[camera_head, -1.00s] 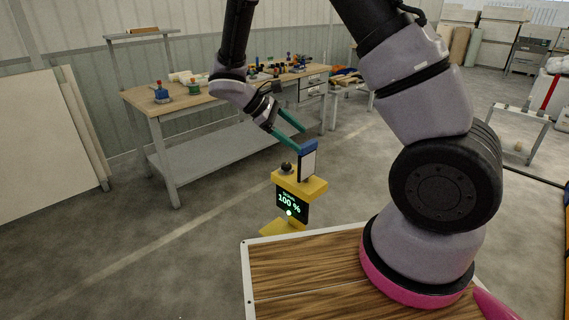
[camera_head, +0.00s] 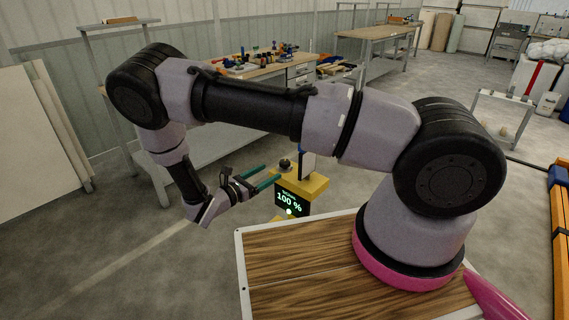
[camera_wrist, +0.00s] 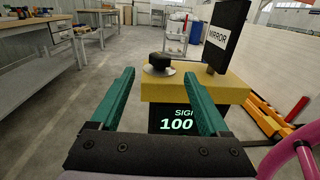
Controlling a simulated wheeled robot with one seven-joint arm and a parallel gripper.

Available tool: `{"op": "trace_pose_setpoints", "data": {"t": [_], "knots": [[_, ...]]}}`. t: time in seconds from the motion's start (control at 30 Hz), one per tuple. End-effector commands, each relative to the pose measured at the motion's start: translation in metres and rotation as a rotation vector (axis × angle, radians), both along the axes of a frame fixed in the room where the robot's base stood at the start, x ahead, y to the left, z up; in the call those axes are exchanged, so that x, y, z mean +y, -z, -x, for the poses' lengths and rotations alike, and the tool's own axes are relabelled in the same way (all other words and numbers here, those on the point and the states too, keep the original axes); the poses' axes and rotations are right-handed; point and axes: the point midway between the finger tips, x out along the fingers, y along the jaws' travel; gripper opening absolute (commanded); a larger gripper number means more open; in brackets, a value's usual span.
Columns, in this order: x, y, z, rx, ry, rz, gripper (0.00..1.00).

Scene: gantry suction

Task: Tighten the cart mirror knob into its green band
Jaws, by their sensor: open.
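The black mirror knob (camera_head: 284,163) sits on a pale round base on top of the yellow cart post (camera_head: 312,186). In the wrist view the knob (camera_wrist: 159,63) is ahead of and between my fingertips, apart from them. The mirror (camera_wrist: 226,36), a dark upright panel labelled MIRROR, stands to its right; its pale edge shows in the head view (camera_head: 307,164). A dark display (camera_head: 290,201) below reads 100 % in green. My gripper (camera_head: 271,176) is open and empty, its green fingers pointing at the post. I cannot make out a green band at the knob.
A workbench (camera_head: 262,72) with several small items stands behind my arm. A pale panel (camera_head: 40,135) leans at the left. The floor left of the post is clear.

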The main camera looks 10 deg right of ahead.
Motion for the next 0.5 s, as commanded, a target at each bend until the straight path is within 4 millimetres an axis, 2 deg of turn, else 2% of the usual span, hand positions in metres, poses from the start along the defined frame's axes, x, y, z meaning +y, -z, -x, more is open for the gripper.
{"op": "trace_pose_setpoints", "data": {"t": [0.1, 0.3, 0.5], "knots": [[-0.022, -0.001, -0.012, 0.000, 0.006, 0.001, 0.79], [-0.053, 0.000, -0.032, 0.001, 0.006, -0.001, 0.79], [-0.070, 0.000, -0.043, 0.000, 0.003, -0.002, 0.79]]}}
